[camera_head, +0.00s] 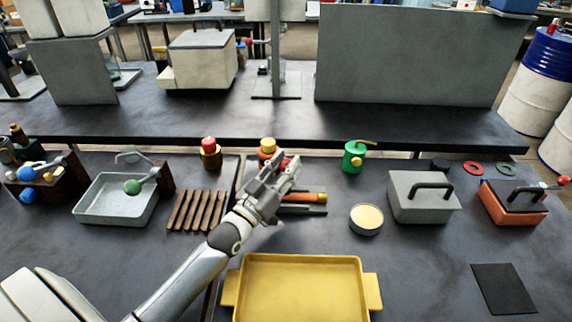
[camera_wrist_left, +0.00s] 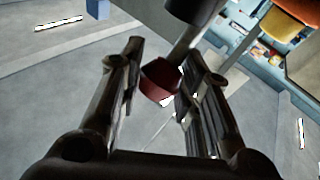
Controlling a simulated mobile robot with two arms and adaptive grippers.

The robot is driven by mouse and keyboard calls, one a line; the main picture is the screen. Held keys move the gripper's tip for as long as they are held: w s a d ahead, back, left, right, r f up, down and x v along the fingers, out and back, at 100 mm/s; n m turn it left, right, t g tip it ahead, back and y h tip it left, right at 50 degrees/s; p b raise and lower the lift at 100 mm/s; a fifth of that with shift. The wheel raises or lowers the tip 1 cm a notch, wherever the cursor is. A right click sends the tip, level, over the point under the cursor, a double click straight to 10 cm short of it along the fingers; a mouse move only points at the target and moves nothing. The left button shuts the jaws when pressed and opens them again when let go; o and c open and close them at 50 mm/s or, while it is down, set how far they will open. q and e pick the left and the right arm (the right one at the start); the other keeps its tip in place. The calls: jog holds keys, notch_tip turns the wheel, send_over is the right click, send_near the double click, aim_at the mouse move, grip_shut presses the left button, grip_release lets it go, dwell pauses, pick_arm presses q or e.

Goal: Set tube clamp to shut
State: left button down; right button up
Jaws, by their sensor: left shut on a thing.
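My left gripper (camera_head: 284,174) reaches over the middle of the bench, beside an orange tube-like part (camera_head: 306,197) on a dark grey base, which may be the tube clamp. In the left wrist view the two fingers of my left gripper (camera_wrist_left: 165,85) stand on either side of a dark red knob (camera_wrist_left: 160,78) on a grey rod. The gripper is shut on this knob. In the head view the gripper hides most of the knob and much of the part below. I cannot tell the clamp's position. My right gripper is not in view.
A yellow tray (camera_head: 300,260) lies in front. A brown slatted rack (camera_head: 198,210) and a grey basin (camera_head: 115,205) are left. A round tin (camera_head: 366,219), green can (camera_head: 354,157) and grey lidded box (camera_head: 420,200) are right. A yellow-capped bottle (camera_head: 267,147) stands behind the gripper.

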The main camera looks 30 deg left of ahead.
pick_arm(q)
jog(key=shift+s+d+f, duration=0.2)
jog(key=shift+s+f, duration=0.05)
jog(key=shift+f, duration=0.2)
jog(key=shift+s+d+f, duration=0.2)
jog(key=shift+s+f, duration=0.05)
jog(key=shift+f, duration=0.15)
jog(key=c, duration=1)
grip_release()
jog(key=shift+s, duration=0.1)
jog(key=shift+c, duration=0.2)
jog(key=shift+r, duration=0.2)
jog(key=shift+r, duration=0.2)
notch_tip(320, 180, up, 10)
jog(key=shift+f, duration=0.2)
